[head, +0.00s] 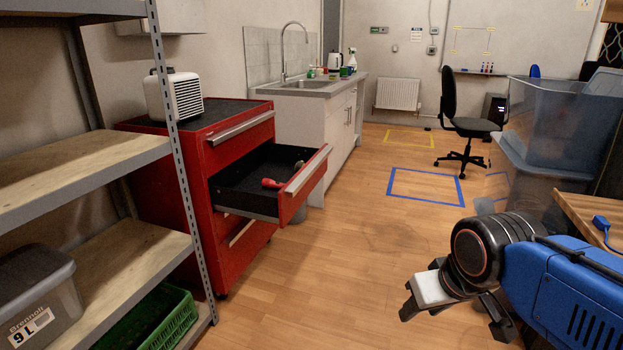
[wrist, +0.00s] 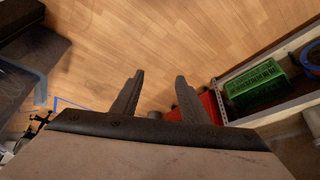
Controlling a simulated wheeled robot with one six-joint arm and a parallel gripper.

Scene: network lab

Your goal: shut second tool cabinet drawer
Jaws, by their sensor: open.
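The red tool cabinet (head: 165,195) stands left of centre in the head view, behind the grey shelf rack. Its second drawer (head: 305,183) is pulled well out into the room, with a light handle strip along its front. A red-handled tool (head: 272,183) and another small item lie on the drawer's black lining. The top drawer (head: 242,135) looks shut. My gripper (head: 455,318) is at the lower right, well apart from the cabinet. In the wrist view my gripper (wrist: 160,98) has its two fingers spread with nothing between them. A red part of the cabinet (wrist: 210,104) shows beyond the right finger.
The shelf rack (head: 166,110) stands at the left, with a green crate (head: 182,318) low down. Clear plastic boxes (head: 545,125) and a wooden table edge (head: 590,212) are at the right. An office chair (head: 466,125) stands farther back. The wooden floor (head: 330,270) between is clear.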

